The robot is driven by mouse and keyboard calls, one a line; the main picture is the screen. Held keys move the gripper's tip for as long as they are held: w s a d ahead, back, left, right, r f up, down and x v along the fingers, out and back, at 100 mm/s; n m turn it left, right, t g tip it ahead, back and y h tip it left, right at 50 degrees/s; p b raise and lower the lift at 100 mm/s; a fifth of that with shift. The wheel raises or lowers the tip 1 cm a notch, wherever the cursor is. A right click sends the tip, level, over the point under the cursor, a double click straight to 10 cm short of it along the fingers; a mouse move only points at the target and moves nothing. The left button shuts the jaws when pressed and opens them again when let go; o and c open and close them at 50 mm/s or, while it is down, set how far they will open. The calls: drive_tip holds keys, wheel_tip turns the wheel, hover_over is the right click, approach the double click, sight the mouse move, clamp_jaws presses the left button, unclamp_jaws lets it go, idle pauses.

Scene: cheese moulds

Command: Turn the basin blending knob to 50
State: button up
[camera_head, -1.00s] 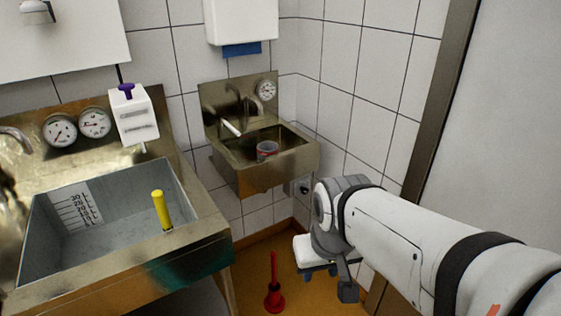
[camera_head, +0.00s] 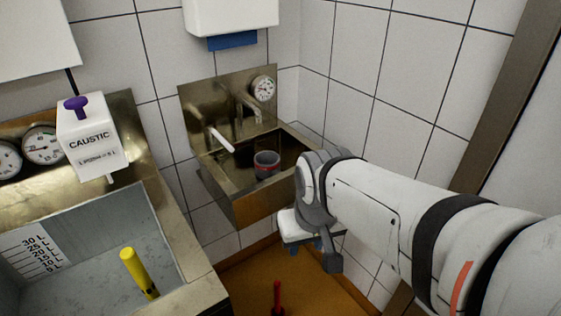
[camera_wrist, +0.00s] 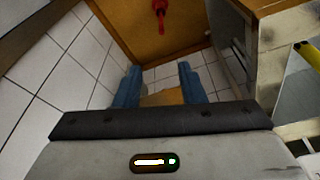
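The small metal basin (camera_head: 228,200) hangs on the tiled wall in the middle of the head view. A round dial (camera_head: 263,88) sits on its backsplash, with a metal tap (camera_head: 243,103) to the left and a white handle-like piece (camera_head: 221,139) lower left. I cannot make out which part is the blending knob, nor read the dial. My gripper (camera_head: 305,246) is below and right of the basin, apart from it. In the wrist view its blue fingers (camera_wrist: 160,72) are spread, with nothing between them, pointing toward the floor and wall.
A grey cup with a red band (camera_head: 266,165) stands in the basin. A large sink (camera_head: 190,262) with a yellow cylinder (camera_head: 136,270) is at left, a caustic dispenser (camera_head: 92,143) above it. A red-handled tool (camera_head: 277,296) stands on the orange floor. A tiled wall is at right.

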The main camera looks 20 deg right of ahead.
drive_tip(key=shift+o, duration=1.7)
drive_tip(key=w+d+f+n+t+h+b, duration=0.1)
drive_tip(key=w+d+f+t+b, duration=0.1)
drive_tip(key=w, duration=0.5)
drive_tip(key=w+d+f+n+t+h+b, duration=0.1)
drive_tip(key=w+d+f+t+b, duration=0.1)
drive_tip(key=w+d+f+b, duration=0.3)
drive_tip(key=x, duration=0.4)
drive_tip(key=shift+w+r, duration=0.25)
drive_tip(key=shift+w, duration=0.1)
drive_tip(key=w+d+f+n+t+y+b, duration=0.1)
drive_tip(key=w+d+f+n+t+b, duration=0.2)
drive_tip(key=w+d+f+b, duration=0.35)
drive_tip(key=w+d+f+n+t+y+b, duration=0.1)
drive_tip(key=w+d+f+n+t+b, duration=0.2)
drive_tip(key=w+f, duration=0.5)
wheel_tip(320, 180, down, 10)
drive_tip(key=s+d+n+t+y+b, duration=0.2)
drive_tip(key=n+t+y+b, duration=0.2)
drive_tip(key=t+b, duration=0.15)
drive_tip(key=b+x, duration=0.1)
drive_tip(key=x, duration=0.7)
drive_tip(key=shift+f+g, duration=0.3)
drive_tip(key=shift+g, duration=0.05)
drive_tip(key=shift+d, duration=0.1)
drive_tip(key=c, duration=1)
